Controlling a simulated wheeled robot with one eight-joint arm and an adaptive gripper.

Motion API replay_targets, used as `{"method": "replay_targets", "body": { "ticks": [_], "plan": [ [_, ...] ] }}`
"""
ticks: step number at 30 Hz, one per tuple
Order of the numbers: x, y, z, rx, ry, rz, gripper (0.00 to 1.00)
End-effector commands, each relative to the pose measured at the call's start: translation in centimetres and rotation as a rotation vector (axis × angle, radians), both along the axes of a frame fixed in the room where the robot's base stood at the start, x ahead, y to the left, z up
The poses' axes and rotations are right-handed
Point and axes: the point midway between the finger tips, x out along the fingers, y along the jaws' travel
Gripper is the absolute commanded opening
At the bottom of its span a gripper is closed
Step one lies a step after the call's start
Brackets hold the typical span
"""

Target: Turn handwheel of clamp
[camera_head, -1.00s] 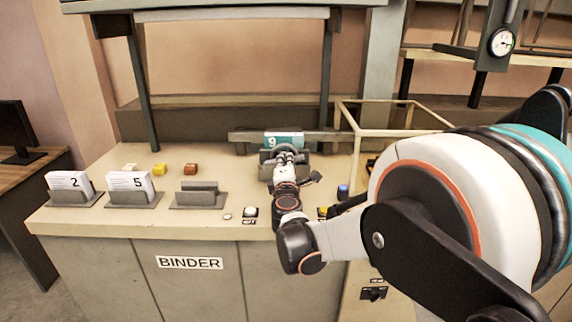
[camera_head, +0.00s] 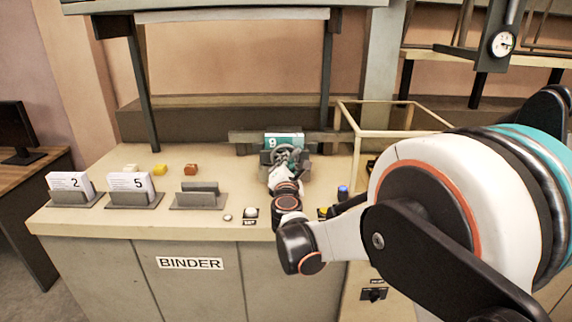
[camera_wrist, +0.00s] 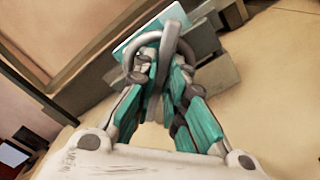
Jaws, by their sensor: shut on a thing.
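The clamp (camera_head: 302,160) stands at the back of the BINDER bench, in front of a teal signature marked 9 (camera_head: 283,139). Its grey handwheel (camera_head: 291,149) faces me and is partly hidden by my gripper (camera_head: 284,163). In the wrist view the handwheel (camera_wrist: 166,48) shows as a curved grey rim between the teal-padded fingers of my gripper (camera_wrist: 165,80). The fingers are shut on the handwheel. The grey clamp body (camera_wrist: 215,75) lies behind it, with the teal panel (camera_wrist: 135,38) beyond.
Two holders with cards 2 (camera_head: 69,181) and 5 (camera_head: 130,182) and an empty holder (camera_head: 199,199) stand to the left. Small yellow (camera_head: 160,170) and orange-brown (camera_head: 191,169) blocks lie behind them. A pale frame (camera_head: 390,136) rises right of the clamp.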

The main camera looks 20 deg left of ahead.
Motion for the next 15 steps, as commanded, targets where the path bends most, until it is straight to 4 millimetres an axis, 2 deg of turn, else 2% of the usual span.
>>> {"method": "replay_targets", "body": {
  "ticks": [9,10,12,15],
  "plan": [
    [-0.11,-0.03,-0.16,-0.003,-0.001,0.0,0.0],
    [-0.11,-0.03,-0.16,-0.003,-0.001,0.0,0.14],
    [-0.1,-0.03,-0.14,-0.003,-0.001,0.0,0.3],
    [-0.07,-0.02,-0.11,-0.003,-0.001,0.0,0.32]
  ]
}}
